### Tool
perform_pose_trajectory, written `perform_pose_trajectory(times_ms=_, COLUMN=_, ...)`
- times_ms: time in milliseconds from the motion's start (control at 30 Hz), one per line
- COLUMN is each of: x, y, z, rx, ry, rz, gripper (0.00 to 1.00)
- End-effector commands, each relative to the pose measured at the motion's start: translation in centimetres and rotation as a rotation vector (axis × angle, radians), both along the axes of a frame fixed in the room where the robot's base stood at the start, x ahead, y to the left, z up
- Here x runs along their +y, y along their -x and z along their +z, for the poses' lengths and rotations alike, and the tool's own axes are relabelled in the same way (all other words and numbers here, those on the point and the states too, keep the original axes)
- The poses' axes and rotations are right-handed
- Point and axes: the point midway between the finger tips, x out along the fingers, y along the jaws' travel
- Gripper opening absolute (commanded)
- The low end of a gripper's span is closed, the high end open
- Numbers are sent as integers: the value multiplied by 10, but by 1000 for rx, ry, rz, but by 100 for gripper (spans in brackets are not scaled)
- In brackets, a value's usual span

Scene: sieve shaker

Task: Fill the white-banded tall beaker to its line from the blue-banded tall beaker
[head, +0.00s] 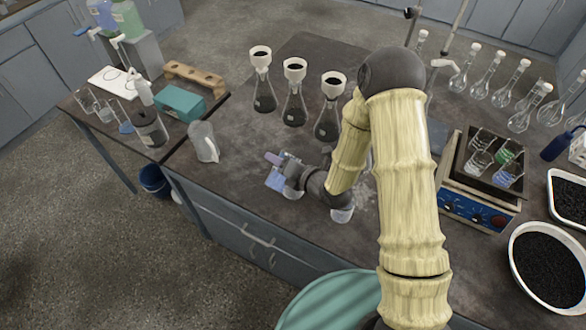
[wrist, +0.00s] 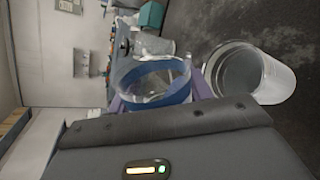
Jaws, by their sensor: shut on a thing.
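My gripper (head: 277,171) is shut on the blue-banded tall beaker (head: 275,182) above the bench's front part. In the wrist view the blue band (wrist: 182,88) shows between the fingers, and the beaker looks tilted. I cannot tell its liquid level.
Another pale vessel (head: 342,214) is partly hidden under my wrist. A clear pitcher (head: 203,142) stands to the left near the bench edge. Several flasks with funnels (head: 294,95) stand behind. The shaker (head: 478,190) is to the right. Bare bench (head: 235,115) lies between pitcher and flasks.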

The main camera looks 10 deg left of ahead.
Motion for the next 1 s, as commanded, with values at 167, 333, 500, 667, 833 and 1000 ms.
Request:
perform_pose_trajectory(times_ms=167, x=0, y=0, z=1, rx=10, ry=-6, rz=-1, gripper=22)
perform_pose_trajectory(times_ms=333, x=1, y=0, z=2, rx=19, ry=-10, rz=0, gripper=22)
perform_pose_trajectory(times_ms=500, x=0, y=0, z=2, rx=29, ry=-14, rz=-1, gripper=22)
perform_pose_trajectory(times_ms=667, x=0, y=0, z=3, rx=37, ry=-17, rz=0, gripper=22)
perform_pose_trajectory(times_ms=833, x=1, y=0, z=3, rx=47, ry=-21, rz=1, gripper=22)
perform_pose_trajectory(times_ms=1000, x=0, y=0, z=3, rx=57, ry=-25, rz=0, gripper=22)
